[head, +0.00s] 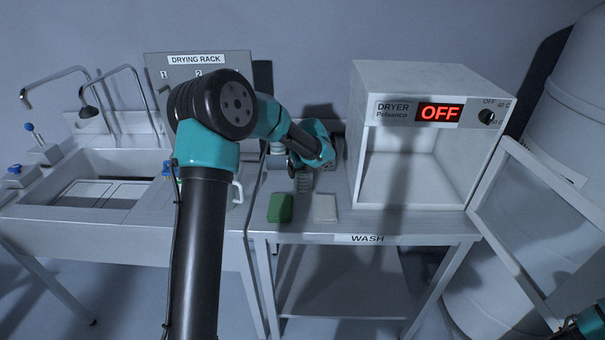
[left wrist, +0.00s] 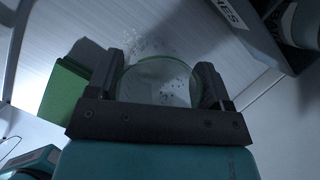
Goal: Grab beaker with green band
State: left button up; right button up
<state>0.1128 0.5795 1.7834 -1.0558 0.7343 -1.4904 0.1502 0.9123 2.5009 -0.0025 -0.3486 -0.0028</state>
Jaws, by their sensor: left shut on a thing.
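A clear glass beaker (left wrist: 160,85) stands between the two dark fingers of my left gripper (left wrist: 161,82) in the left wrist view, with a faint green tint around its rim. The gripper is shut on it. In the head view a small part of the beaker (head: 303,184) shows on the wash table, below my left gripper (head: 300,170). I cannot make out a clear green band. Whether the beaker touches the table is hard to tell. My right gripper is out of view; only a bit of its arm shows at the lower right.
A green block (head: 280,208) and a white block (head: 325,207) lie at the front of the wash table (head: 400,227). The dryer (head: 420,80) reads OFF, its door (head: 525,225) open. A sink (head: 110,165) and drying rack (head: 160,75) stand left.

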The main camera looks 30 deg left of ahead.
pick_arm(q)
jog(key=shift+r, duration=0.15)
jog(key=shift+r, duration=1.4)
jog(key=shift+s+d+r, duration=0.1)
jog(key=shift+s+r, duration=0.05)
jog(key=shift+r, duration=0.1)
jog(key=s+d, duration=0.2)
jog(key=s, duration=0.2)
jog(key=s+d+r, duration=0.1)
jog(key=s+d, duration=0.2)
jog(key=s, duration=0.1)
jog(key=s+d, duration=0.3)
jog(key=s, duration=0.2)
jog(key=shift+s+d+r, duration=0.1)
jog(key=shift+d+r, duration=0.05)
jog(key=shift+r, duration=0.05)
